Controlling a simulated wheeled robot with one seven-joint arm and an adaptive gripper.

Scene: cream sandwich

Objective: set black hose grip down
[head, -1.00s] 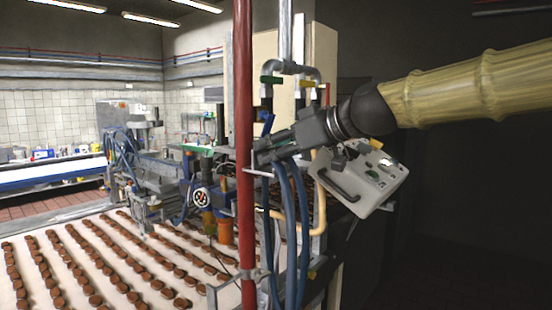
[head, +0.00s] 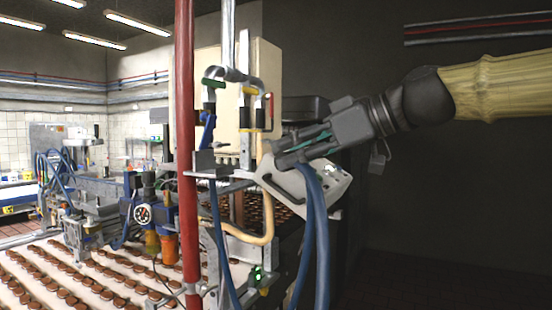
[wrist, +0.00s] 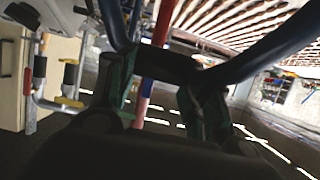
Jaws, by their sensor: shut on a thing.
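My gripper (head: 283,152) is in the middle of the head view, closed around the black hose grip, whose body is mostly hidden by the fingers. In the wrist view the black hose grip (wrist: 165,65) lies crosswise between the two greenish fingers. Blue hose (head: 316,225) hangs down below the gripper; blue hose also shows at both sides of the grip in the wrist view (wrist: 268,52). A grey metal bracket (head: 207,169) stands left of the gripper, apart from it in the picture.
A red pole (head: 186,130) stands just left of the bracket. Pipes with yellow and blue handles (head: 246,108) rise above the bracket. A conveyor (head: 40,262) of brown rounds runs at lower left. The right side is open.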

